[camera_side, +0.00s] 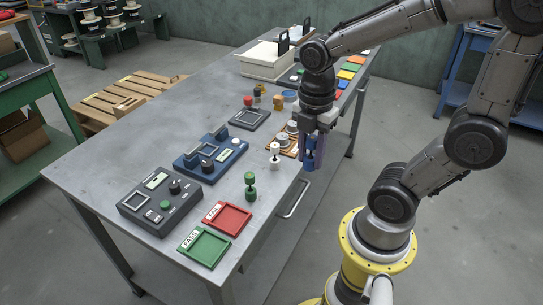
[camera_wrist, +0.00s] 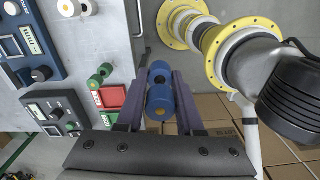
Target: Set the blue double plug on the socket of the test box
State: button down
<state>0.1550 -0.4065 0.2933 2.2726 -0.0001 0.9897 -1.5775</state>
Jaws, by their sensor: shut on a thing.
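My gripper (camera_side: 312,135) is shut on the blue double plug (camera_side: 309,158), held at or just past the table's right edge. In the wrist view the blue plug (camera_wrist: 158,98) lies between both fingers, with a yellowish end showing. Two boxes carry square frames, displays and knobs: a blue box (camera_side: 187,164) and a dark grey box (camera_side: 144,221) nearer the front. I cannot tell for certain which is the test box. Both lie left of my gripper, and both also show at the left of the wrist view, the blue one (camera_wrist: 47,66) and the grey one (camera_wrist: 62,97).
A white double plug (camera_side: 275,156) and a green double plug (camera_side: 250,186) stand between the boxes and gripper. A red tray (camera_side: 245,211) and a green tray (camera_side: 190,259) lie at the front. A wooden holder with spools (camera_side: 286,139) is close beside the gripper.

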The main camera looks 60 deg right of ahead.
jog(key=shift+s+r, duration=0.1)
jog(key=shift+s, duration=0.15)
jog(key=w+r+m, duration=0.2)
jog(key=w+r, duration=0.3)
jog(key=w, duration=0.3)
jog(key=n, duration=0.2)
send_over(137, 202)
jog(key=s, duration=0.1)
notch_tip(137, 202, down, 9)
jog(key=shift+d+f, duration=0.1)
jog(key=shift+d, duration=0.05)
jog(key=shift+w+a+f, duration=0.2)
jog(key=shift+w+f, duration=0.25)
jog(key=shift+f, duration=0.05)
jog(key=shift+w+f, duration=0.1)
jog(key=shift+f, duration=1.5)
jog(key=shift+f, duration=0.3)
